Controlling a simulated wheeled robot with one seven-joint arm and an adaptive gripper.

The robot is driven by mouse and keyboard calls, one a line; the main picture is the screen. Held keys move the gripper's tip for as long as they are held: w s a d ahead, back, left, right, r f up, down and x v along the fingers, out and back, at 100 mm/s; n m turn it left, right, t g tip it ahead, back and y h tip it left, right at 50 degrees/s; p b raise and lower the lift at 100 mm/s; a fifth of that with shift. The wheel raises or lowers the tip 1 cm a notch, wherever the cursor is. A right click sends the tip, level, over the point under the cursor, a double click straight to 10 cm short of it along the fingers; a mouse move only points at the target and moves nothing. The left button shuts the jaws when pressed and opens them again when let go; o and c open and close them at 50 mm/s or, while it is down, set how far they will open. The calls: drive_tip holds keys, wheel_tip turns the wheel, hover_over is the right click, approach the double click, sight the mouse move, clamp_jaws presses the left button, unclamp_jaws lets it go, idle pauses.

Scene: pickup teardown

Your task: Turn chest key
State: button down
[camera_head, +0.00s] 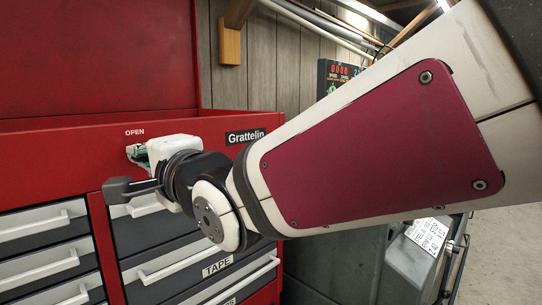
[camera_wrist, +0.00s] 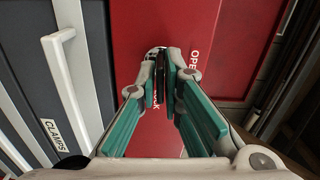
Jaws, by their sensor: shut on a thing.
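The red tool chest (camera_head: 70,150) fills the left of the head view, with the word OPEN on its front panel. My gripper (camera_head: 138,155) is at that panel, just below the word, and its body hides the lock in the head view. In the wrist view my gripper (camera_wrist: 164,84) has its green-padded fingers closed around a thin dark key (camera_wrist: 161,78). A pale lock ring (camera_wrist: 152,53) shows partly behind the fingertips. OPEN is printed to its right, and a partly hidden word ending in K is below it.
White-handled drawers (camera_head: 45,222) lie below the panel, one marked TAPE (camera_head: 217,267). A drawer marked CLAMPS (camera_wrist: 52,132) is at the left of the wrist view. A grey case (camera_head: 340,265) stands right of the chest, below my arm. A wood-panelled wall is behind.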

drive_tip(key=shift+m, duration=0.6)
drive_tip(key=c, duration=1.8)
unclamp_jaws()
drive_tip(key=v, duration=1.2)
